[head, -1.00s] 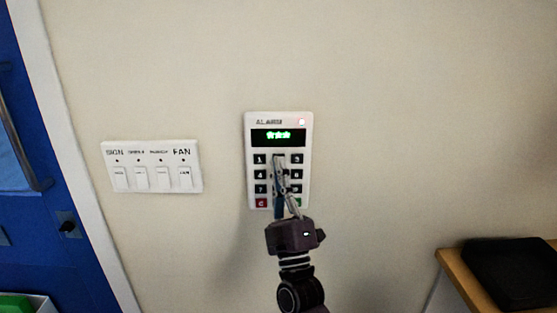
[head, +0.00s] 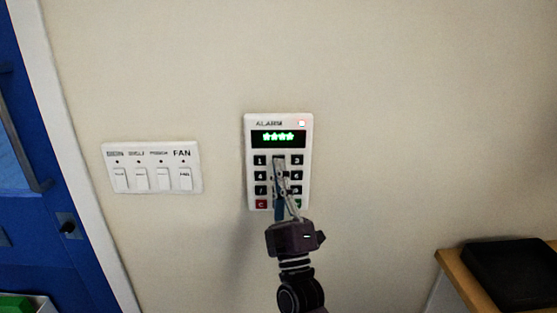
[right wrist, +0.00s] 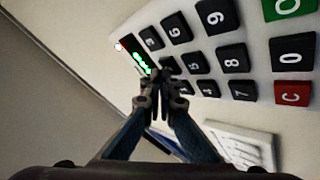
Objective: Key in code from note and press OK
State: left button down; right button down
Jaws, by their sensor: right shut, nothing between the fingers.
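The white alarm keypad (head: 309,150) is on the wall, and it fills the upper right of the right wrist view (right wrist: 255,45). Its dark display (head: 278,138) shows a row of several green asterisks. My right gripper (head: 278,161) is shut and empty, its tips at the top of the middle key column, over the 2 key, which they hide. In the right wrist view the tips (right wrist: 160,75) are at that place; I cannot tell if they touch. The green OK key (right wrist: 290,8) is at the keypad's corner, the red C key (head: 261,204) at the opposite corner. No note shows.
A white switch panel (head: 152,186) with labelled rockers is on the wall to the left. A blue door (head: 30,130) is at the far left. A wooden table (head: 450,263) with a black tray (head: 510,270) is at the lower right.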

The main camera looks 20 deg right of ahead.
jog(key=shift+s+a, duration=0.1)
jog(key=shift+s, duration=0.35)
jog(key=s+p, duration=0.1)
jog(key=s, duration=0.1)
jog(key=s+a+p, duration=0.1)
jog(key=s, duration=0.1)
jog(key=shift+s+a, duration=0.2)
jog(key=shift+s, duration=0.2)
dwell(1.8)
jog(key=s+d+f+n+g+y+p, duration=0.1)
jog(key=f+n+g+y, duration=0.3)
jog(key=n, duration=0.5)
jog(key=s+d+f+n+g+y+p, duration=0.1)
jog(key=s+d+f+n+g+y, duration=0.1)
jog(key=s+f+n+g+y, duration=0.2)
notch_tip(320, 180, down, 4)
jog(key=n+y, duration=0.3)
jog(key=n, duration=0.2)
jog(key=shift+d+r+n+g, duration=0.25)
jog(key=shift+d+n+g, duration=0.05)
jog(key=shift+g, duration=0.1)
